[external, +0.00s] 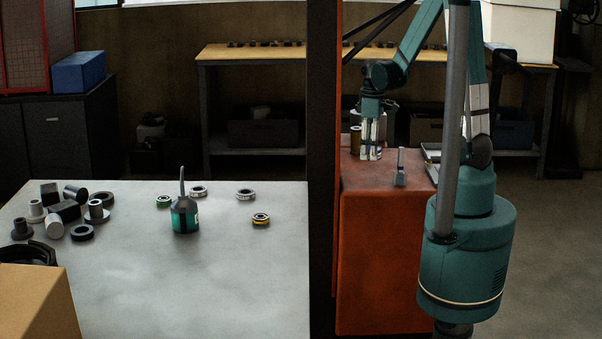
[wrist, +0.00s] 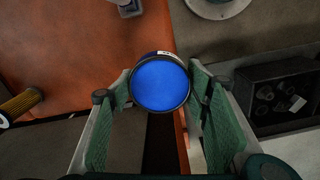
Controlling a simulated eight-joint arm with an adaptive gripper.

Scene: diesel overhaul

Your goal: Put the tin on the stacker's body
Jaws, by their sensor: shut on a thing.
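My gripper (external: 370,153) is shut on the tin (wrist: 160,82), a round can with a bright blue top and a dark rim. In the wrist view the tin sits between the two green finger pads of my gripper (wrist: 162,88). I cannot make the tin out in the external view. The stacker's body (external: 385,240) is the large orange-red block right of the dark post. Its orange top (wrist: 75,50) fills the upper left of the wrist view. The tin overlaps the body's edge there; I cannot tell whether it touches the body.
A grey bracket (external: 400,168) stands on the body's top. A yellow pleated filter (wrist: 20,104) is at the wrist view's left edge. A dark crate (wrist: 278,95) is at right. The grey table (external: 200,275) holds an oil can (external: 184,215), rings and dark metal parts.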

